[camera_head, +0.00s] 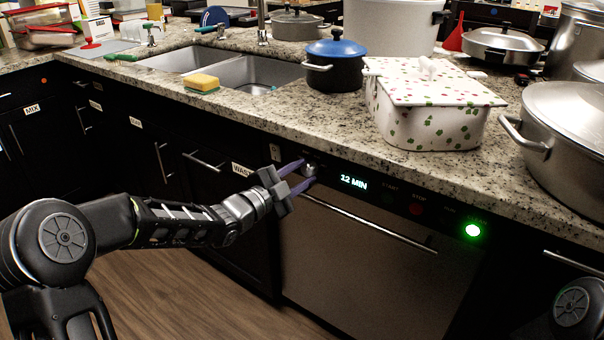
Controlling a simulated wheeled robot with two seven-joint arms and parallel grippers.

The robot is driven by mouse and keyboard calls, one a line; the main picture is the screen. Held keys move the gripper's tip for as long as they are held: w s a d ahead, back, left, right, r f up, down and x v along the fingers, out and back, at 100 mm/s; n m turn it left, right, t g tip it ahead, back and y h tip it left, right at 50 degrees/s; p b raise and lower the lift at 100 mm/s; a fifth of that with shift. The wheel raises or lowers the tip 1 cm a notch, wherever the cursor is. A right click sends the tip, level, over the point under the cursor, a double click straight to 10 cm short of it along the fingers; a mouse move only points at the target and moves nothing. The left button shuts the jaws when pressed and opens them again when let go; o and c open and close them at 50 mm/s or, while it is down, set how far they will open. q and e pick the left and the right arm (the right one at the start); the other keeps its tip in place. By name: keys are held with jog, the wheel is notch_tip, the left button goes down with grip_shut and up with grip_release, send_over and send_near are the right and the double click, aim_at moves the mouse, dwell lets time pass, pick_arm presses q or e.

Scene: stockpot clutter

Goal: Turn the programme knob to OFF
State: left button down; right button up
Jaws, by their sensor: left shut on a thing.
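The programme knob (309,170) is a small silvery knob on the dishwasher's dark control panel (350,168), left of a lit display (354,182) that reads "12 MIN". My left gripper (303,174) reaches in from the left, with its purple fingers shut on the knob. The fingers partly cover the knob, and its pointer and any OFF mark cannot be made out. My right gripper is not in view; only part of my right arm shows at the lower right.
START and STOP buttons (415,210) and a glowing green light (473,230) sit right of the display. The dishwasher door handle (370,224) runs below. A granite counter (300,125) overhangs the panel, bearing a floral box (425,115), a blue-lidded pot (335,72) and a large pot (565,140).

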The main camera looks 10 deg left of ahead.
pick_arm(q)
jog(key=shift+n, duration=0.5)
jog(key=n, duration=0.3)
jog(key=shift+f+n+t, duration=0.15)
jog(key=shift+n+t, duration=0.15)
jog(key=shift+n, duration=0.1)
jog(key=n, duration=0.4)
jog(key=shift+n+b, duration=0.3)
jog(key=shift+n, duration=0.1)
jog(key=n+t, duration=0.1)
jog(key=n, duration=0.4)
jog(key=shift+y, duration=0.3)
jog(key=n, duration=0.4)
jog(key=shift+n+y, duration=0.3)
jog(key=c, duration=1)
grip_release()
jog(key=shift+s, duration=0.15)
